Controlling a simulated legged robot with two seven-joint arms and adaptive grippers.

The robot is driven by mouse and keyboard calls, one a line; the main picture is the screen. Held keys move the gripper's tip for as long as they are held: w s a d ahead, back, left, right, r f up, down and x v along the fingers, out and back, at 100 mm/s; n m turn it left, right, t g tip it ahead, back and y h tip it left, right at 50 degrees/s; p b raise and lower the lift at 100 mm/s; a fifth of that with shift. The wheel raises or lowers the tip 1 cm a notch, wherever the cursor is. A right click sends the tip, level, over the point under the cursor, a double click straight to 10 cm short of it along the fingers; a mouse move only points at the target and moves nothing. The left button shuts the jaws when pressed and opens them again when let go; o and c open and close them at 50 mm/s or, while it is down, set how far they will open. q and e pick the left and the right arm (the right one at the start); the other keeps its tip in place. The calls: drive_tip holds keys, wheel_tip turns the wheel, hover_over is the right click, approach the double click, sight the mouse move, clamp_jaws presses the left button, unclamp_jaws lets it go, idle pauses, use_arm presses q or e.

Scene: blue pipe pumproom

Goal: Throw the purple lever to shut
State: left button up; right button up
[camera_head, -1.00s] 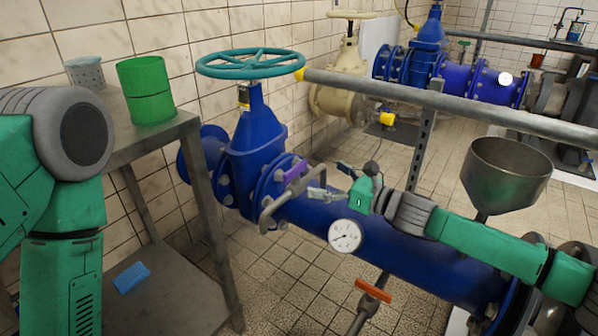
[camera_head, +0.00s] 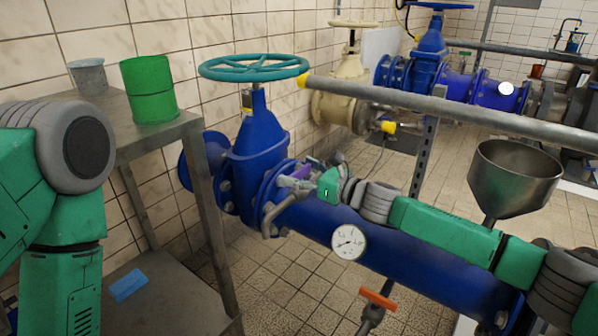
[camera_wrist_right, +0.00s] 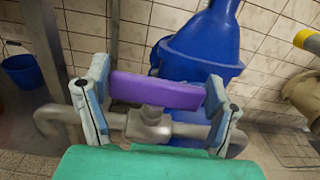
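The purple lever (camera_head: 299,172) is on a grey pipe fitting beside the blue pipe flange, and my right gripper partly hides it in the head view. In the right wrist view the purple lever (camera_wrist_right: 157,92) lies crosswise on top of a grey valve body (camera_wrist_right: 150,125). My right gripper (camera_wrist_right: 156,80) is open, with one finger near each end of the lever. The lever is between the fingers; I cannot tell whether either finger touches it. The right gripper (camera_head: 306,178) looks small in the head view. My left arm shows at the left, but its gripper is out of view.
A teal handwheel (camera_head: 254,67) tops the blue gate valve (camera_head: 258,140). A gauge (camera_head: 348,242) and an orange lever (camera_head: 378,299) are near the blue pipe. A grey rail (camera_head: 450,108) and a funnel (camera_head: 513,170) are at right. A metal table (camera_head: 160,135) bears a green can (camera_head: 148,90).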

drive_tip(key=shift+m+t+h, duration=0.3)
drive_tip(key=shift+m+t, duration=0.1)
drive_tip(key=m+t+h, duration=0.3)
drive_tip(key=h, duration=0.1)
drive_tip(key=shift+a+m+t, duration=0.1)
drive_tip(key=shift+m+t, duration=0.3)
drive_tip(key=m+t+h, duration=0.1)
drive_tip(key=m+h, duration=0.1)
drive_tip(key=h, duration=0.1)
drive_tip(key=m+t+h, duration=0.1)
drive_tip(key=m+h, duration=0.1)
drive_tip(key=h, duration=0.2)
drive_tip(key=shift+r+t, duration=0.2)
drive_tip(key=shift+t, duration=0.1)
drive_tip(key=m+h, duration=0.4)
drive_tip(key=h, duration=0.1)
drive_tip(key=shift+w+h, duration=0.1)
drive_tip(key=shift+h, duration=0.3)
drive_tip(key=shift+m+g+h, duration=0.5)
drive_tip(key=shift+m+h, duration=0.45)
drive_tip(key=shift+h, duration=0.45)
drive_tip(key=shift+m+g+h, duration=0.5)
drive_tip(key=shift+m+h, duration=0.45)
drive_tip(key=shift+h, duration=0.75)
drive_tip(key=shift+f, duration=0.1)
drive_tip(key=o, duration=1.1)
drive_tip(key=shift+f, duration=0.1)
drive_tip(key=shift+o, duration=0.2)
